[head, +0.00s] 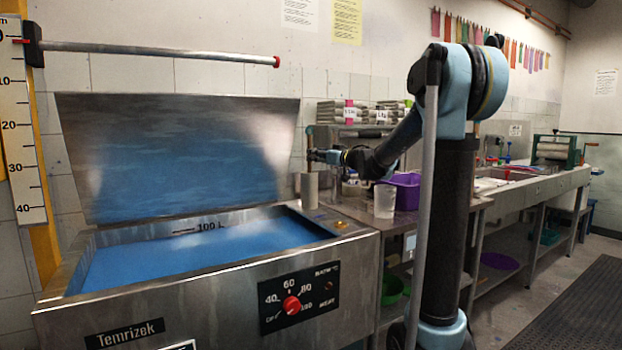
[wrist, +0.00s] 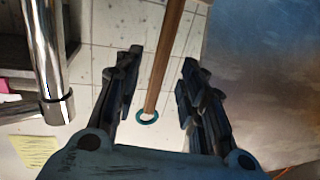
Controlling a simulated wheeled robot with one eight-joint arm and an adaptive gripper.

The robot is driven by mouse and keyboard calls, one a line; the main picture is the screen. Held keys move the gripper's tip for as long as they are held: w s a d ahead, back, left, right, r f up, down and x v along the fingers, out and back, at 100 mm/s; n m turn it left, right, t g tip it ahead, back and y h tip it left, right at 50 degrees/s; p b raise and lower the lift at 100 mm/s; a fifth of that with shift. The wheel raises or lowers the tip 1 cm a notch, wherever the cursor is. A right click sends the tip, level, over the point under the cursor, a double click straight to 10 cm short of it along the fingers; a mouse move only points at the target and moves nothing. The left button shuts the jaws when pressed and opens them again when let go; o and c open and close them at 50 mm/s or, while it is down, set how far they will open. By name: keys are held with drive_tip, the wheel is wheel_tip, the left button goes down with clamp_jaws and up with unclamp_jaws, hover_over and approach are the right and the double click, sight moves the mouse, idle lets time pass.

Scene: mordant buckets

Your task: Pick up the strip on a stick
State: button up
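A brown stick (head: 310,138) stands upright just right of the vat's raised lid, its lower part behind my gripper and above a grey cylindrical holder (head: 309,190). In the wrist view the stick (wrist: 167,60) runs between my two fingers, with a teal ring (wrist: 147,117) at its end. My gripper (head: 314,156) is at the stick; in the wrist view my gripper (wrist: 157,85) is open, with gaps showing on both sides of the stick. I cannot make out a strip on the stick.
A steel vat (head: 205,290) of blue liquid is at left, with its lid (head: 185,155) raised. A translucent beaker (head: 385,200) and a purple bin (head: 405,188) stand on the bench at right. In the wrist view, a shiny metal tube (wrist: 45,60) is at left.

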drive_tip(key=x, duration=0.5)
drive_tip(key=shift+w, duration=0.1)
clamp_jaws()
